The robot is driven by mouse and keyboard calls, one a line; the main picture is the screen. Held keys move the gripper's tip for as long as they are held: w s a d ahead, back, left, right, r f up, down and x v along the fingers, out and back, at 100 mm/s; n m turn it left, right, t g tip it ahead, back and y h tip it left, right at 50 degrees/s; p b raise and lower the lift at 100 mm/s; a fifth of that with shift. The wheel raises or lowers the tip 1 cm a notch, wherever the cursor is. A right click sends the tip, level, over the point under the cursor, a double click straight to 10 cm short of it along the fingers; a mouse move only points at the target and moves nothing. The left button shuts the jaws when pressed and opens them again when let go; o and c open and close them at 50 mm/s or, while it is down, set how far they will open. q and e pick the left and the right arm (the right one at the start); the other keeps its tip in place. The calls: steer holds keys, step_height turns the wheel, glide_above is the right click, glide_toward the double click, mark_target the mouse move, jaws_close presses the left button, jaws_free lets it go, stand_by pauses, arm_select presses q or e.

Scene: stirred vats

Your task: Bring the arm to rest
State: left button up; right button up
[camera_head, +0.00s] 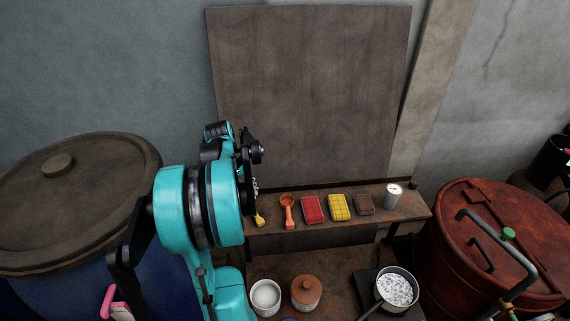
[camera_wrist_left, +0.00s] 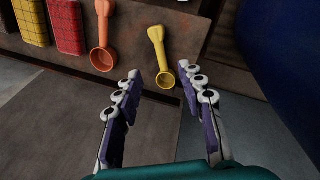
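My left arm, teal and black, rises from the bottom left in the head view and reaches over to the shelf's left end. Its gripper (camera_head: 255,186) is mostly hidden behind the arm there. In the left wrist view the gripper (camera_wrist_left: 159,76) is open, with two separate fingers and nothing between them. A yellow scoop (camera_wrist_left: 160,52) lies on the shelf beyond the fingertips, apart from them. It also shows in the head view (camera_head: 260,220), partly covered by the arm. My right gripper is in neither view.
The shelf (camera_head: 375,216) also holds an orange scoop (camera_head: 289,209), red (camera_head: 313,209), yellow (camera_head: 339,207) and brown (camera_head: 364,204) blocks, and a white can (camera_head: 393,195). Lidded vats flank the shelf.

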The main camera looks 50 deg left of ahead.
arm_select(q)
steer(key=w+d+f+m+b, duration=0.2)
steer(key=w+d+f+b, duration=0.1)
steer(key=d+b, duration=0.3)
steer(key=w+d+f+m+t+y+b, duration=0.1)
steer(key=w+d+f+m+b, duration=0.15)
steer(key=d, duration=0.65)
steer(key=w+d+f+m+b, duration=0.2)
steer(key=d+f+m+b, duration=0.1)
steer(key=d+b, duration=0.35)
steer(key=s+d+f+m+t+b, duration=0.2)
steer(key=d+f+m+b, duration=0.2)
steer(key=d, duration=0.6)
steer(key=s+d+f+m+t+b, duration=0.2)
steer(key=d+f+m+b, duration=0.2)
steer(key=d+f+b, duration=0.4)
steer(key=d+f, duration=0.2)
steer(key=d, duration=0.1)
steer(key=shift+f+h, duration=0.15)
steer(key=shift+h, duration=0.15)
